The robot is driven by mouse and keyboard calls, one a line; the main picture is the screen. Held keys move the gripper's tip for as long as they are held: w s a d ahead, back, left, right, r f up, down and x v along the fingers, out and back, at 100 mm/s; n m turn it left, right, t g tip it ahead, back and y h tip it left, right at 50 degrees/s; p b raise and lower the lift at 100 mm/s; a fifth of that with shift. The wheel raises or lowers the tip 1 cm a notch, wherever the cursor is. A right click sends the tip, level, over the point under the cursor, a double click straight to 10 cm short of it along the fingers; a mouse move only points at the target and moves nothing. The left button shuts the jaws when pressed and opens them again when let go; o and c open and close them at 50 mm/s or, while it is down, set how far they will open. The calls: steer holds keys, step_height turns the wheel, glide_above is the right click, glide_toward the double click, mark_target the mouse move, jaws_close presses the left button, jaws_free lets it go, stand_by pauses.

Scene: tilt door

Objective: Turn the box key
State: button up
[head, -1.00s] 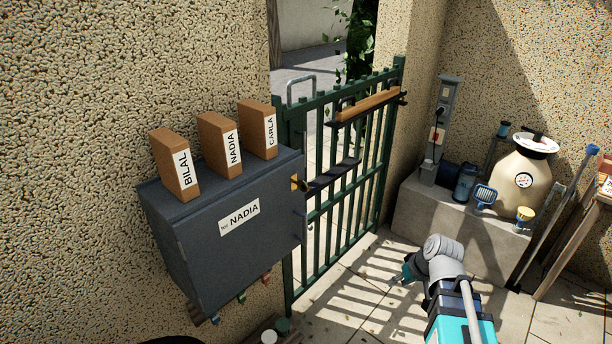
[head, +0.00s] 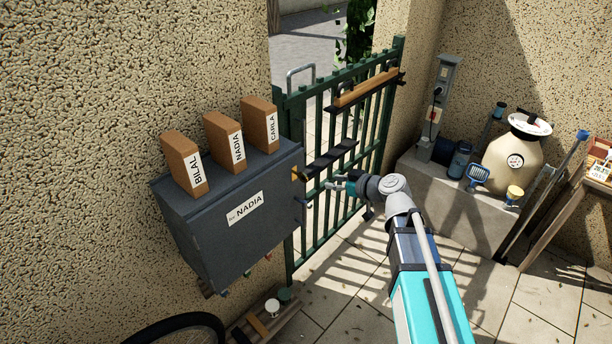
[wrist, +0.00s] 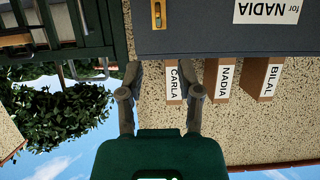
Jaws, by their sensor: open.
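The dark grey box (head: 205,235) on the left wall carries a label "for NADIA" (head: 245,207). At its right end, facing the gate, is a small brass lock piece (head: 296,174); it also shows at the top of the wrist view (wrist: 157,14). I cannot make out whether a key is in it. My gripper (head: 328,185) is open, just right of the box and slightly below the brass piece, apart from it. In the upside-down wrist view, my fingers (wrist: 163,78) are spread with nothing between them, pointing towards the box.
Three brown blocks labelled BILAL (head: 186,165), NADIA (head: 224,143) and CARLA (head: 261,122) stand on the box. The green barred gate (head: 340,215) with a wooden bar (head: 366,88) lies just behind my gripper. A tyre (head: 180,325) is below. Paving at right is open.

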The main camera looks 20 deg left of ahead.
mark_target(306, 178)
steer(key=b+x, duration=0.5)
steer(key=x, duration=0.8)
steer(key=shift+a+f, duration=0.3)
steer(key=shift+a, duration=0.05)
